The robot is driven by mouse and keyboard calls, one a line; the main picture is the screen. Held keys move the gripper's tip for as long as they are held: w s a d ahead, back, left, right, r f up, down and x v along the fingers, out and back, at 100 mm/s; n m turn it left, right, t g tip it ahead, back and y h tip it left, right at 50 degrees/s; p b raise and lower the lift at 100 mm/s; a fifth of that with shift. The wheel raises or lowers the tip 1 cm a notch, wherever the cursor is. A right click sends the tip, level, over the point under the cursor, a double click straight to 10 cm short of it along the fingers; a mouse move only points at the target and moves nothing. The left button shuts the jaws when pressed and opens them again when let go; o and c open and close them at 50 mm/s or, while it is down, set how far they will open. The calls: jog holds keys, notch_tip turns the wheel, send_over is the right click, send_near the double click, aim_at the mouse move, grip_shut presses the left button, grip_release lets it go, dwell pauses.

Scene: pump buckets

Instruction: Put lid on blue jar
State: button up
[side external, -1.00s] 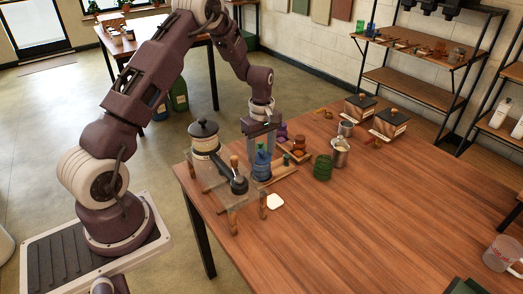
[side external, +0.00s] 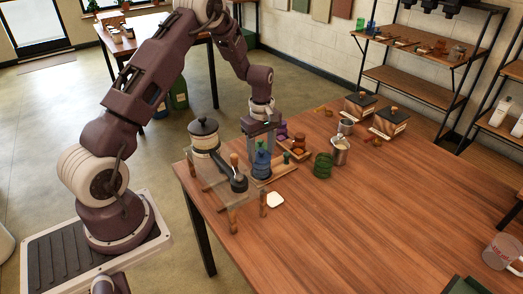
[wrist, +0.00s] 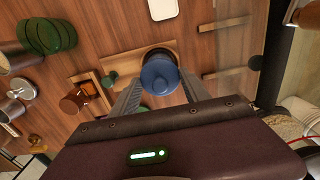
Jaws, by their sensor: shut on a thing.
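In the side view the darker blue lid (side external: 262,158) is directly above the lighter blue jar (side external: 261,172), upright among the other vessels. The two look lined up, and I see no clear gap, but I cannot tell whether the lid is fully seated. In the wrist view the lid hides most of the jar. My gripper (side external: 262,147) is also seen from the side.
A pale canister with a black lid (side external: 204,138) and a black-handled pan stand on a clear stand at the left. A purple jar (side external: 282,130), a brown jar (side external: 300,144), a green stack (side external: 322,165) and metal cups (side external: 340,152) are close by. The table's right half is mostly clear.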

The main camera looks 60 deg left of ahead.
jog(key=shift+f, duration=0.15)
jog(key=o, duration=1.4)
jog(key=shift+r, duration=3.25)
jog(key=c, duration=0.3)
notch_tip(320, 180, up, 6)
jog(key=shift+r, duration=0.2)
jog(key=c, duration=1.4)
jog(key=shift+f, duration=4.3)
grip_shut()
